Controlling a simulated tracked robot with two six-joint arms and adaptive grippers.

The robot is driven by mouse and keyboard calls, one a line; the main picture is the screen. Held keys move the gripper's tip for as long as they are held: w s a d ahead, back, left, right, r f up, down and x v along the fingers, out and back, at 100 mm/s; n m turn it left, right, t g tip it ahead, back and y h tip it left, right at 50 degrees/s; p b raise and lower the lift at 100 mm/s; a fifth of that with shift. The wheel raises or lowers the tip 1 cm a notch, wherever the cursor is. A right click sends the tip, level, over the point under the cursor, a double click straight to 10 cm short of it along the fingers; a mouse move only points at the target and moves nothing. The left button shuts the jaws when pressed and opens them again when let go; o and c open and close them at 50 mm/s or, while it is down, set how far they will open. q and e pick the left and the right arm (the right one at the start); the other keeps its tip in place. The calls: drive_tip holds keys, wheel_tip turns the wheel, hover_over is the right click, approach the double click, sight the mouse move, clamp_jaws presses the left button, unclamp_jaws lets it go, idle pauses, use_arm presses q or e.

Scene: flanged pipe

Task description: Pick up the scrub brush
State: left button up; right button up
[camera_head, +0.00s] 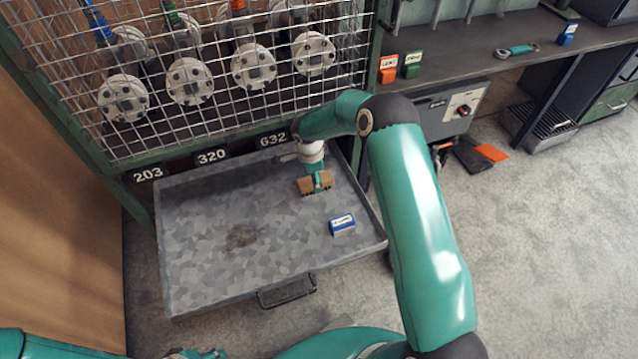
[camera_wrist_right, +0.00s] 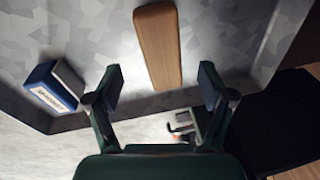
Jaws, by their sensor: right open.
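The scrub brush (camera_head: 306,186) is a small brown wooden block in the grey metal tray (camera_head: 200,260), near the tray's back right. In the right wrist view its wooden back (camera_wrist_right: 158,45) is a long bar between and beyond the two fingertips. My right gripper (camera_head: 318,182) is over the brush, its fingers apart. In the right wrist view the open fingers (camera_wrist_right: 160,84) have visible gaps on both sides of the wood. Whether the brush's underside touches the tray is hidden. My left gripper does not show.
A blue and white box (camera_head: 342,224) lies in the tray, right of and nearer than the brush; it also shows in the right wrist view (camera_wrist_right: 52,86). A wire mesh (camera_head: 200,80) with flanged pipes behind it stands at the tray's back. The tray's left half is clear.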

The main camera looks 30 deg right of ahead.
drive_tip(key=f, duration=0.3)
drive_tip(key=f+b, duration=0.1)
drive_tip(key=f, duration=0.1)
drive_tip(key=shift+w+d+f, duration=0.15)
drive_tip(key=shift+w+d, duration=0.15)
drive_tip(key=shift+d, duration=0.1)
drive_tip(key=c, duration=1.4)
drive_tip(key=shift+c, duration=0.2)
